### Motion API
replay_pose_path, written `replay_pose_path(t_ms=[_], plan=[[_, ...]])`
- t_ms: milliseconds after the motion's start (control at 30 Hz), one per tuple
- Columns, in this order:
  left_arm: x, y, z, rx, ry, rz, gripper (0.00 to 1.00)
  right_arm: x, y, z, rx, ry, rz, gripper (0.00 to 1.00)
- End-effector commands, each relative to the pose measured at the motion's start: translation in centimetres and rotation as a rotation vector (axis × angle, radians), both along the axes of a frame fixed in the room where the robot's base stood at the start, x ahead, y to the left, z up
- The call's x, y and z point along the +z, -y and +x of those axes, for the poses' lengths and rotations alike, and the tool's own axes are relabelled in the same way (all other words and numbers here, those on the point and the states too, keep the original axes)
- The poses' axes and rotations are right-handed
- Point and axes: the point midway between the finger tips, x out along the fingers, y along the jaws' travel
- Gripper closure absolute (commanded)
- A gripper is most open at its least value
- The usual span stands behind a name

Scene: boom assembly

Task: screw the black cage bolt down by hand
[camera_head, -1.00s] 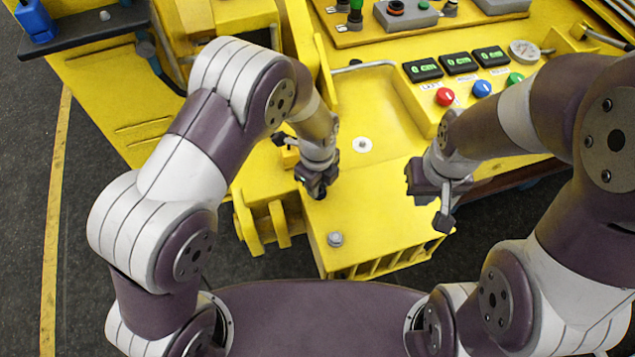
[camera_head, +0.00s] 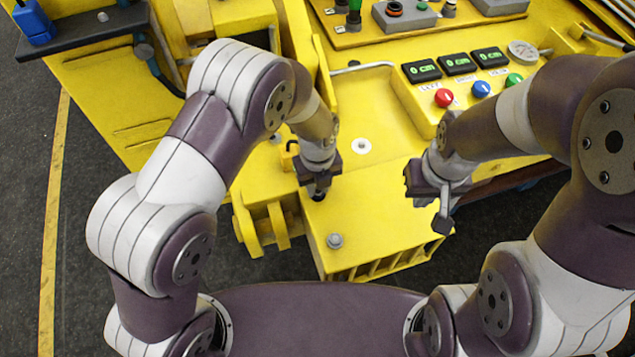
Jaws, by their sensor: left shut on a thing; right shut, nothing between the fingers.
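My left gripper (camera_head: 319,184) points down over the left edge of the yellow cage (camera_head: 375,215). It is shut on the black cage bolt (camera_head: 318,196), of which only a small dark part shows beneath the fingers. How deep the bolt sits cannot be told. My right gripper (camera_head: 438,199) is shut and empty above the right side of the cage top.
A silver bolt (camera_head: 335,240) sits at the cage's front left corner, and a pale washer-like disc (camera_head: 362,146) lies behind. The control panel has red (camera_head: 444,97), blue (camera_head: 481,88) and green (camera_head: 514,79) knobs below several displays. The middle of the cage top is clear.

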Motion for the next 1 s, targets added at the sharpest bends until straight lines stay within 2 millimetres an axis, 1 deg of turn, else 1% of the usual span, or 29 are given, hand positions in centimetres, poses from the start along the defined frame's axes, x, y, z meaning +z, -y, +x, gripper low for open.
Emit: replay_pose_path(t_ms=[33,367,400,433,467,767,867,967,1000], plan=[[0.4,0.2,0.5,-0.002,0.013,-0.007,1.0,0.1,0.0,0.0,0.0,0.0,0.0,1.0],[0.5,0.2,0.5,-0.003,0.014,-0.007,1.0,0.1,0.0,0.0,0.0,0.0,0.0,1.0],[0.5,0.2,0.5,-0.003,0.014,-0.007,0.65,0.1,0.0,0.0,0.0,0.0,0.0,1.0],[0.4,0.2,0.5,-0.003,0.014,-0.007,0.55,0.1,0.0,0.0,0.0,0.0,0.0,1.0],[0.4,0.2,0.4,-0.003,0.013,-0.006,0.49,0.1,0.0,0.0,0.0,0.0,0.0,1.0],[0.3,0.1,0.2,-0.003,0.006,-0.003,0.49,-0.1,0.0,0.0,0.0,0.0,0.0,1.0],[1.5,0.1,0.3,-0.002,0.009,-0.005,0.49,-0.5,0.0,0.0,0.0,0.0,0.0,1.0],[3.9,0.1,0.3,-0.002,0.012,-0.006,0.49,-1.2,0.0,0.0,0.0,0.0,0.0,1.0],[5.1,0.1,0.3,-0.002,0.012,-0.006,0.49,-1.5,0.0,0.0,0.0,0.0,0.0,1.0]])
